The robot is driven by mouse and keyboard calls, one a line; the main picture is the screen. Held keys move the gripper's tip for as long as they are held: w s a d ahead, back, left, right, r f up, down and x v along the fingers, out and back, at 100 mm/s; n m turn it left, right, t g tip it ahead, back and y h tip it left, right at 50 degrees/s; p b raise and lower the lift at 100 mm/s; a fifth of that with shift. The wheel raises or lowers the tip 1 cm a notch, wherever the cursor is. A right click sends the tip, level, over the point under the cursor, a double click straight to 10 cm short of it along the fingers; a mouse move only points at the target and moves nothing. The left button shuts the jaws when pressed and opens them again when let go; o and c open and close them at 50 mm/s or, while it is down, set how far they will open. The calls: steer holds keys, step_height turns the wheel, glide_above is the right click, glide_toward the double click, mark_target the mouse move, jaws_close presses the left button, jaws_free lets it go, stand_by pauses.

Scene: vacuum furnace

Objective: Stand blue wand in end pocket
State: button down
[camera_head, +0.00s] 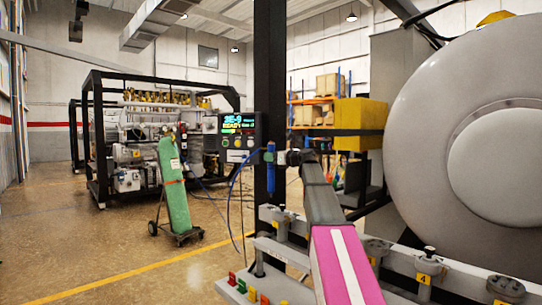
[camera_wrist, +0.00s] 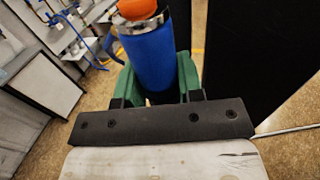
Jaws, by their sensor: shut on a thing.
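The blue wand (camera_head: 270,172) is upright in my gripper (camera_head: 276,157), in front of a black post. In the wrist view my green fingers (camera_wrist: 157,78) are shut on the wand's blue body (camera_wrist: 148,50), which has an orange end (camera_wrist: 136,9). A blue hose curves beside it. A grey rail (camera_head: 330,265) with numbered pockets runs along the lower right, below the wand. The pocket at its visible left end (camera_head: 280,224) is below and slightly right of the wand, which is clear of it. My arm hides part of the rail.
A black post (camera_head: 262,80) stands close behind the wand. A control box with a lit display (camera_head: 239,124) is just left. A large round furnace door (camera_head: 480,150) fills the right. Small coloured blocks (camera_head: 242,286) sit at the lower front. A green gas cylinder (camera_head: 174,185) stands farther back.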

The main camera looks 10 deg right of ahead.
mark_target(271, 180)
steer(key=shift+f, duration=5.35)
steer(key=c, duration=0.7)
jaws_free()
steer(key=v, duration=1)
steer(key=shift+s+d, duration=0.25)
steer(key=shift+s, duration=0.05)
